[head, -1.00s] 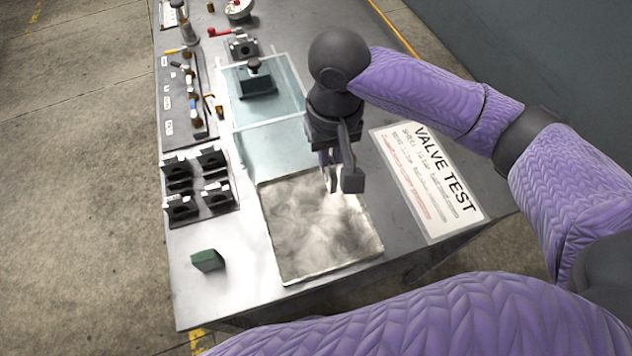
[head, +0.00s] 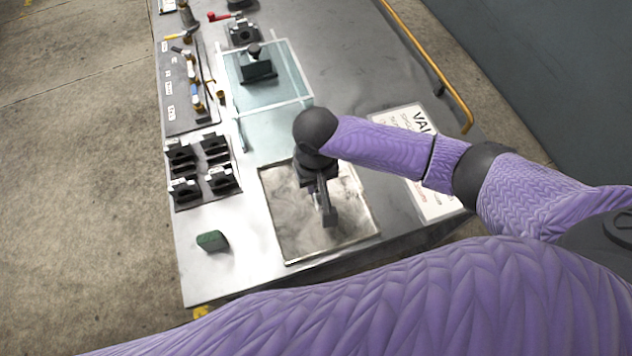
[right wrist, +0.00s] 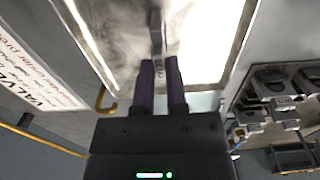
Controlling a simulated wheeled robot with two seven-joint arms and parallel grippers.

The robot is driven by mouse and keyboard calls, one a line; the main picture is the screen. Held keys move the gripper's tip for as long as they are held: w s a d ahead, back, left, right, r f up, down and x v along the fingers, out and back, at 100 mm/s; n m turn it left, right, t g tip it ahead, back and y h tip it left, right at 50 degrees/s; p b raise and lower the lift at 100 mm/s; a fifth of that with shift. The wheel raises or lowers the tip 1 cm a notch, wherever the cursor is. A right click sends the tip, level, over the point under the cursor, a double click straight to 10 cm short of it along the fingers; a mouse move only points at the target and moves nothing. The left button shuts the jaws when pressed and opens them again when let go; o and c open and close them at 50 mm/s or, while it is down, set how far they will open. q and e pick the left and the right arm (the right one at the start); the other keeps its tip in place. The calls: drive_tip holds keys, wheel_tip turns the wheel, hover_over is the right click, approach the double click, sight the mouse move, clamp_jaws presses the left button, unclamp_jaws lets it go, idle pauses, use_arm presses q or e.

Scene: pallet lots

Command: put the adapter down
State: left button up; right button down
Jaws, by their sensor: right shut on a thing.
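My right gripper (head: 316,192) is over the smoky grey square plate (head: 285,238) at the front of the bench. In the right wrist view its two purple fingers (right wrist: 161,85) are shut on the adapter (right wrist: 159,69), a small grey piece with lettering. My left gripper is out of view.
A green block (head: 212,241) stands left of the plate. Black clamp holders (head: 202,168) are behind it. A clear pale panel (head: 270,125) and a VALVE TEST sheet (head: 440,200) adjoin the plate. A yellow rail (head: 455,100) runs along the right edge.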

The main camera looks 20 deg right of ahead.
sight(316, 188)
drive_tip(key=c, duration=0.7)
unclamp_jaws()
drive_tip(key=shift+o, duration=0.2)
wheel_tip(316, 188, up, 12)
drive_tip(key=p, duration=0.4)
